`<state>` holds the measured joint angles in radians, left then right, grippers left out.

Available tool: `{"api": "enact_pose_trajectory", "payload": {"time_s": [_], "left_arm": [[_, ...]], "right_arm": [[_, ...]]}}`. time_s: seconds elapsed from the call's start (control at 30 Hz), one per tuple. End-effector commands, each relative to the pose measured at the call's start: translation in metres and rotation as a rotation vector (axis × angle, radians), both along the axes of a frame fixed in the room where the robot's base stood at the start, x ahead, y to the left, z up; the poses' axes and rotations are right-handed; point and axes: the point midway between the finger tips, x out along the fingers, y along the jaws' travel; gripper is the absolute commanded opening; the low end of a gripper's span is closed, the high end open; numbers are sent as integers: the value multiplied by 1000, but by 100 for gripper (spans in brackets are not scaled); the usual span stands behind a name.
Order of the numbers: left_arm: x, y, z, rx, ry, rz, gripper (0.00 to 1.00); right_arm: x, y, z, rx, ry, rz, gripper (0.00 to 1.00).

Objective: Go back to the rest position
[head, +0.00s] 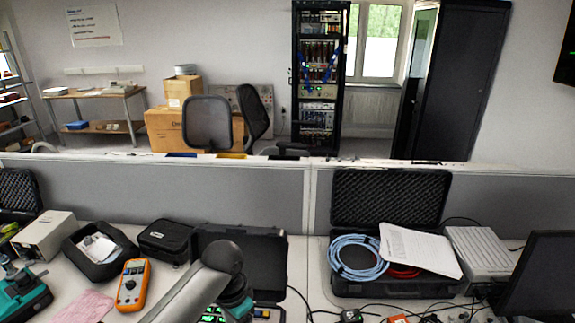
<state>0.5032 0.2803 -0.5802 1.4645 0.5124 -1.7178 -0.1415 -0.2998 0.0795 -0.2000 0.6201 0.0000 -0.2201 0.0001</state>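Neither of my grippers shows clearly in the head view. A grey rounded arm link, which looks like part of my own arm, rises from the bottom edge left of centre. It bends at a round joint and goes down to a dark and teal part near the bottom edge. No fingertips can be made out there. On the right, an open black case (392,196) holds a coil of light blue cable (352,268), a red cable (403,271) and a white paper sheet (420,248). An orange multimeter (132,285) lies on the left of the desk.
A grey partition (240,190) runs behind the desk. A beige box (45,236), a black pouch (166,240), an open tray-like case (98,246) and a teal device (22,296) crowd the left. A grey instrument (482,252) and a monitor (545,275) stand right. Loose cables lie in front.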

Motion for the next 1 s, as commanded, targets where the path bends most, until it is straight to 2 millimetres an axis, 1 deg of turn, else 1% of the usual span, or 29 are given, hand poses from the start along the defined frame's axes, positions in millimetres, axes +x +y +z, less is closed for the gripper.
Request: {"api": "enact_pose_trajectory", "payload": {"time_s": [0.03,0.2,0.37,0.47,0.6,0.8,1.0], "left_arm": [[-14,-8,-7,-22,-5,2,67],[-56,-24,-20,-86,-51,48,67],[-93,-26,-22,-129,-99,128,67],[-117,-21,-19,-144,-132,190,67],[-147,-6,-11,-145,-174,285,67],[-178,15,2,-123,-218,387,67],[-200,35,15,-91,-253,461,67]], "right_arm": [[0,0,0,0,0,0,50],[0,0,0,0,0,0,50],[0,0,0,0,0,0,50],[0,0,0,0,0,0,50],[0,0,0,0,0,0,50],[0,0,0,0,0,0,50],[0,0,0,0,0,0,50]]}}
